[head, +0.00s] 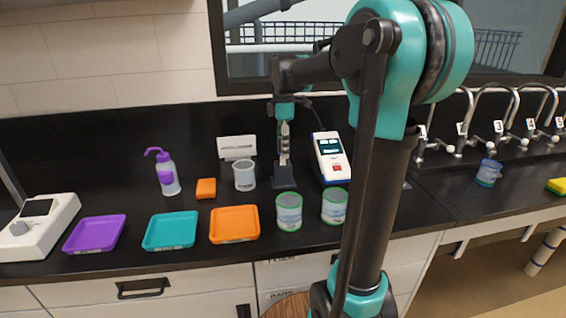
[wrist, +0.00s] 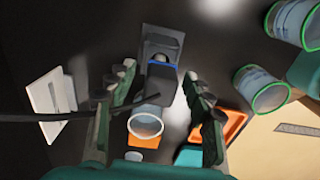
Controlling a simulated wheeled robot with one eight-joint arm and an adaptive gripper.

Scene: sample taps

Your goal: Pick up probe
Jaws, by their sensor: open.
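The probe (head: 284,134) stands upright in a dark stand (head: 285,180) at the middle of the counter. In the wrist view the probe (wrist: 160,76) shows dark with a blue ring, against the grey stand base, and a black cable runs to it from the left. My gripper (head: 284,112) is above the stand, at the probe's upper part. In the wrist view my gripper (wrist: 160,86) is open, one finger on each side of the probe, with gaps visible. Exact finger height along the probe is hard to tell.
A meter (head: 331,158) stands right of the stand, a beaker (head: 244,176) and white sign (head: 237,147) left. Two green-rimmed cups (head: 289,212) (head: 335,206) stand in front. Purple (head: 95,235), teal (head: 171,231) and orange (head: 234,225) trays lie left. Taps (head: 462,130) line the right.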

